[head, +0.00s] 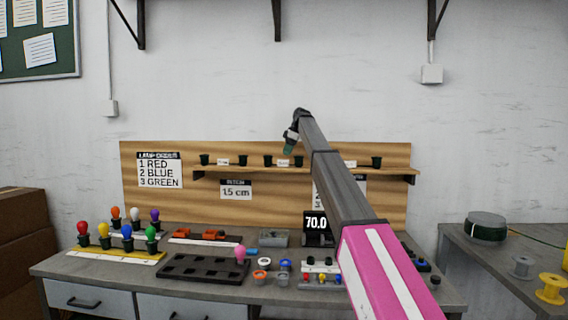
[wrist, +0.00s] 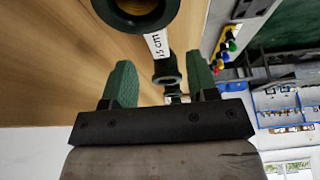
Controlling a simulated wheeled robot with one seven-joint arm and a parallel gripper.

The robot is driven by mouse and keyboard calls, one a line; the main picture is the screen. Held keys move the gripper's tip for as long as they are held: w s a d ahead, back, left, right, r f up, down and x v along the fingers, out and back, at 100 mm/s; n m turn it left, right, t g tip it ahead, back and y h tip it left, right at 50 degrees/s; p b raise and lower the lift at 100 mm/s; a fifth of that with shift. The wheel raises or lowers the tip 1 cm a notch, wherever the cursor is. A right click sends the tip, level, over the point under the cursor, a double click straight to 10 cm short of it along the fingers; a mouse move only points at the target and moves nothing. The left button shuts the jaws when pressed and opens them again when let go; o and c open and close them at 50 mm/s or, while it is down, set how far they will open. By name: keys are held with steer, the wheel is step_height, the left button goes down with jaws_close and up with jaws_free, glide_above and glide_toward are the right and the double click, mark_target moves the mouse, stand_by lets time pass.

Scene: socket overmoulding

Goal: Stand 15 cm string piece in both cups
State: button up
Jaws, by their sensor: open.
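Small dark cups stand in pairs on the wooden shelf, among them a left pair (head: 204,160), a middle pair (head: 268,161) and a cup at the right (head: 376,163). Small labels sit between them. My gripper (head: 290,148) is open above the middle of the shelf, its green fingers pointing down. In the wrist view my gripper (wrist: 162,78) has its fingers apart. A dark round cup (wrist: 168,72) shows between them, and a larger, nearer cup (wrist: 137,10) is cut off at the top edge. A "15 cm" label (wrist: 157,45) lies between these cups. I cannot make out a string piece.
The backboard (head: 270,205) rises behind a crowded bench with coloured bulbs (head: 103,235), a black tray (head: 200,268), a "70.0" display (head: 316,222) and small parts. A green spool (head: 487,227) and a yellow spool (head: 551,289) stand on the right table.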

mark_target(283, 160)
steer(key=x, duration=0.5)
steer(key=shift+w+a+f, duration=0.1)
steer(key=shift+a+f, duration=0.05)
steer(key=shift+f, duration=0.15)
jaws_close()
